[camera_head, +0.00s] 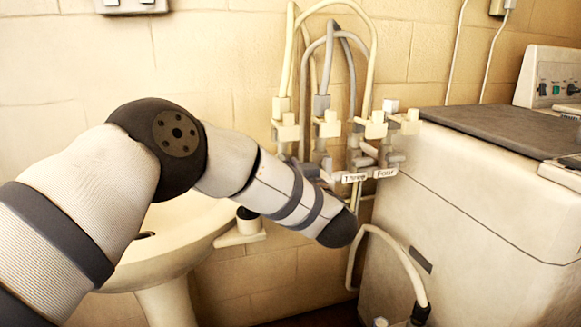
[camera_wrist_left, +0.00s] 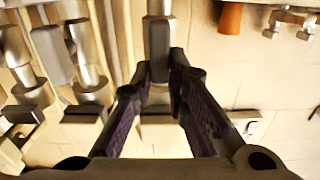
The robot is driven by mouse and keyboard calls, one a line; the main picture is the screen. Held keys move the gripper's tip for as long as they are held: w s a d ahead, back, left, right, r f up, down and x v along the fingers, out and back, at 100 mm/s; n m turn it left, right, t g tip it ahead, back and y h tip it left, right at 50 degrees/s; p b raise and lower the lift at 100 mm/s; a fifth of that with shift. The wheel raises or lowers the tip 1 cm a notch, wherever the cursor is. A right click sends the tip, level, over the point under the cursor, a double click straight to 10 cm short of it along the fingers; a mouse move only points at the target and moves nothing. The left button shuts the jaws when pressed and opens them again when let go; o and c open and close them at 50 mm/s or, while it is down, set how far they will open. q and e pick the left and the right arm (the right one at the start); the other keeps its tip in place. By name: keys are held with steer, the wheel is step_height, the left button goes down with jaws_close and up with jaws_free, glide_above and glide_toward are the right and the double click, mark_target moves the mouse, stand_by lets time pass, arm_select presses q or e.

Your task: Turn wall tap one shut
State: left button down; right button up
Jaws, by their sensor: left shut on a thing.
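Several cream and grey wall taps stand in a row on the wall in the head view. Wall tap one (camera_head: 285,130) appears to be the leftmost, with its lower part hidden behind my left arm. Labels for three and four show; any label for one is covered. In the left wrist view my left gripper (camera_wrist_left: 160,82) is shut on a grey part of the end tap, wall tap one (camera_wrist_left: 158,42). The fingers sit on both sides of it. In the head view these fingers are hidden by my arm. My right gripper is not in view.
More taps (camera_wrist_left: 88,75) stand close beside the gripper in the left wrist view. Hoses (camera_head: 372,60) loop above the taps. A washbasin (camera_head: 175,240) is at the left, below my arm. A cream washing machine (camera_head: 480,220) stands close on the right.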

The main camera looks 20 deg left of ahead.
arm_select(q)
steer(key=shift+m, duration=0.3)
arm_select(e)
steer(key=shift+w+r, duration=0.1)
arm_select(q)
steer(key=shift+w+d+r+m, duration=0.1)
steer(key=shift+d+m, duration=0.05)
steer(key=shift+m, duration=0.55)
steer(key=m, duration=0.5)
steer(key=d+f+m, duration=0.1)
steer(key=m, duration=0.4)
steer(key=w+f+m, duration=0.1)
steer(key=m, duration=0.4)
steer(key=shift+d+f+m, duration=0.15)
steer(key=shift+m, duration=0.45)
steer(key=c, duration=1.6)
jaws_free()
